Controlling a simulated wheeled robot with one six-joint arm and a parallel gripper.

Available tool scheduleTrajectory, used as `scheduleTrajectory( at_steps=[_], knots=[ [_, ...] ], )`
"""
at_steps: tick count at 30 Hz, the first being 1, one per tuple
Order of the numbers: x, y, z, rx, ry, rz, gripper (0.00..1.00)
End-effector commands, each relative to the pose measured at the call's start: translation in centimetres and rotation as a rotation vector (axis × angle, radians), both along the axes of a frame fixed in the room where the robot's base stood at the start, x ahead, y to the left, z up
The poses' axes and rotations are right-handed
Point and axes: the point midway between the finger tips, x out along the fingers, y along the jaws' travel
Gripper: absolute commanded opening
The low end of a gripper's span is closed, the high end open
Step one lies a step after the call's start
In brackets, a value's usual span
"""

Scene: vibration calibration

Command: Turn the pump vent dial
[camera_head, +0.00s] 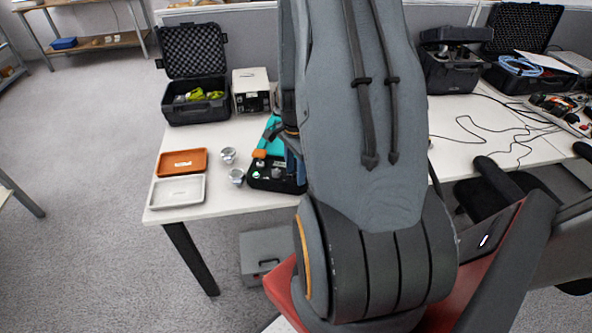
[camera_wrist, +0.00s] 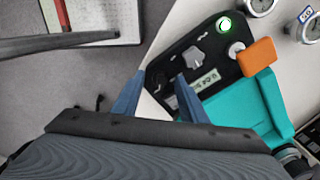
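The pump is a teal unit (camera_wrist: 245,105) with a black control panel (camera_wrist: 215,75). On the panel are a grey lobed dial (camera_wrist: 195,58), a smaller round grey knob (camera_wrist: 236,48), a green-lit button (camera_wrist: 224,24) and a small display (camera_wrist: 201,81). I cannot read which one is marked vent. My gripper (camera_wrist: 160,76) has two blue fingers spread apart with nothing between them, over the panel's near left edge. The lobed dial lies just beyond the right fingertip, apart from it in the picture. In the head view my arm partly hides the teal unit (camera_head: 273,137).
An orange block (camera_wrist: 258,57) juts beside the round knob. Two round metal gauges (camera_head: 228,155) (camera_head: 236,177) stand left of the pump. Orange (camera_head: 182,153) and white (camera_head: 153,193) trays lie at the table's left end. An open black case (camera_head: 195,111) and a white box (camera_head: 251,82) stand behind.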

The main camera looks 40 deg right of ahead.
Motion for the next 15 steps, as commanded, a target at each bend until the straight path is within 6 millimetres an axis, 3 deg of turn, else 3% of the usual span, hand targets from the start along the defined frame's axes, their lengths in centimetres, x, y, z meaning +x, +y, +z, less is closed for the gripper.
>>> scheduleTrajectory(
  at_steps=[5, 15],
  knots=[
    [0.1, 0.0, 1.0, -0.001, -0.002, 0.0, 0.39],
    [0.1, -0.1, 5.6, -0.003, -0.004, -0.001, 0.39]
  ],
)
